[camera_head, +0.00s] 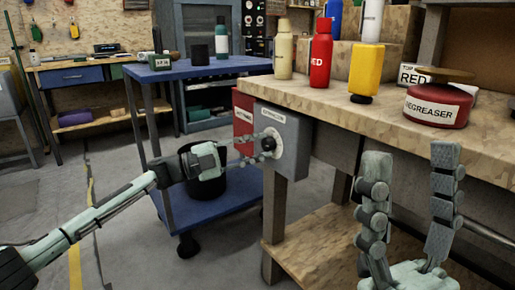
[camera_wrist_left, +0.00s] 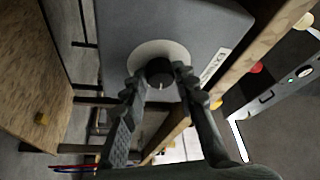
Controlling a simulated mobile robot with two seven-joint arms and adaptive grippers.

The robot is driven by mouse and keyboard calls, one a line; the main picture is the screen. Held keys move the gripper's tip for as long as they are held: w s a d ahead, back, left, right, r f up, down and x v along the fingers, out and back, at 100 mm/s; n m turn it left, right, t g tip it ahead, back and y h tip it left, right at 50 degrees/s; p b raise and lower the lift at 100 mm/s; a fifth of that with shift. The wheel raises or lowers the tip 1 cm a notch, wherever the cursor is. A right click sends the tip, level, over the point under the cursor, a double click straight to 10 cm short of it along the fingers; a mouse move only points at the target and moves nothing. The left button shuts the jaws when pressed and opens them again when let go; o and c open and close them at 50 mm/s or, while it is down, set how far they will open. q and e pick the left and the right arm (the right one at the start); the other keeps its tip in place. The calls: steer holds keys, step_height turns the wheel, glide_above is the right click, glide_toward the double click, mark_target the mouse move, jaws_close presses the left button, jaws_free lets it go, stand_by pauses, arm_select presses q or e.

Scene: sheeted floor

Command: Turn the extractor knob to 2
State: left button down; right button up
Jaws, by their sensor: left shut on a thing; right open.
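The extractor box (camera_head: 292,133) is a grey panel on the side of the wooden workbench, with a label along its top. Its black knob (camera_head: 268,144) sits on a pale round dial. In the left wrist view the knob (camera_wrist_left: 160,73) shows a thin pale mark on its face, and the dial (camera_wrist_left: 142,50) is around it. My left gripper (camera_head: 262,145) reaches in from the left and is shut on the knob, one finger on each side in the wrist view. The dial's numbers cannot be read. My right gripper (camera_head: 410,165) is open and empty in front of the workbench.
The workbench top (camera_head: 310,92) holds a beige bottle (camera_head: 283,55), a red bottle (camera_head: 321,52), a yellow bottle (camera_head: 366,70) and a degreaser tin (camera_head: 437,107). A blue cart (camera_head: 195,68) stands behind my left arm.

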arm_select(q)
steer(key=shift+m+g, duration=0.3)
steer(key=shift+m, duration=0.1)
steer(key=c, duration=1.2)
jaws_free()
steer(key=shift+a, duration=0.15)
steer(key=v, duration=1.1)
steer(key=shift+s+a, duration=0.2)
steer(key=shift+a, duration=0.15)
